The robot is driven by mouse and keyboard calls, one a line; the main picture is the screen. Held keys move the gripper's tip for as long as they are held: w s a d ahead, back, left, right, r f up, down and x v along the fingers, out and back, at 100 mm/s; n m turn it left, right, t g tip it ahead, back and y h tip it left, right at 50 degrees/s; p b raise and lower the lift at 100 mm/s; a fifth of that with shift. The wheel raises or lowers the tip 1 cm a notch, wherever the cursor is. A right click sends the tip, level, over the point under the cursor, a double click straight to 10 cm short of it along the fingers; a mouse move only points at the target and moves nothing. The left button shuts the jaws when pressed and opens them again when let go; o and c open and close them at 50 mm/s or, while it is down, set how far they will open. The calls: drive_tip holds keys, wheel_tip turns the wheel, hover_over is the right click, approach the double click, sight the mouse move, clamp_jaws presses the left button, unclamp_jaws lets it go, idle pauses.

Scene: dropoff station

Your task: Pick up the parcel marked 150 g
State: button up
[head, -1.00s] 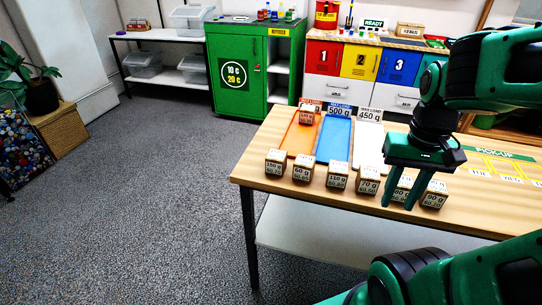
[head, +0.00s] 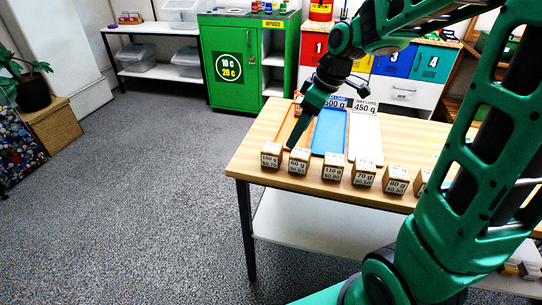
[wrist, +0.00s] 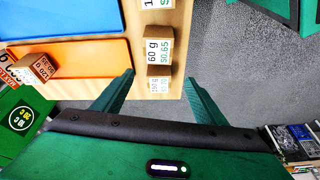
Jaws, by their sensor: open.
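The parcel marked 150 g (head: 271,156) is a small brown box with a white label. It stands at the left end of the front row on the wooden table (head: 248,150). In the wrist view the 150 g label (wrist: 158,87) shows between my two finger tips, in line with the 60 g parcel. My gripper (head: 293,143) is open and empty, pointing down above the orange tray, behind and right of the 150 g parcel. In the wrist view my gripper (wrist: 160,78) has its fingers spread to either side; its height above the parcel is hard to tell.
The 60 g parcel (head: 299,161) stands close to the right of the 150 g one, then the 110 g (head: 332,167), 70 g (head: 364,172) and others. Another parcel (wrist: 38,67) sits on the orange tray (wrist: 95,58). Blue (head: 330,132) and white (head: 366,140) trays lie alongside.

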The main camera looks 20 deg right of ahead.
sight(274, 147)
drive_tip(key=w+a+f+n, duration=0.1)
drive_tip(key=w+a+f, duration=0.1)
drive_tip(key=w+a+f+n, duration=0.1)
drive_tip(key=a+f, duration=0.1)
drive_tip(key=shift+w+f+y, duration=0.2)
drive_tip(key=shift+w+y, duration=0.1)
drive_tip(key=shift+w, duration=0.1)
drive_tip(key=shift+x, duration=3.15)
drive_tip(key=shift+a+r, duration=0.1)
drive_tip(key=shift+a, duration=0.05)
drive_tip(key=shift+c, duration=0.3)
drive_tip(key=shift+w, duration=0.1)
drive_tip(key=c, duration=1.2)
drive_tip(key=shift+o, duration=0.2)
drive_tip(key=shift+r, duration=0.1)
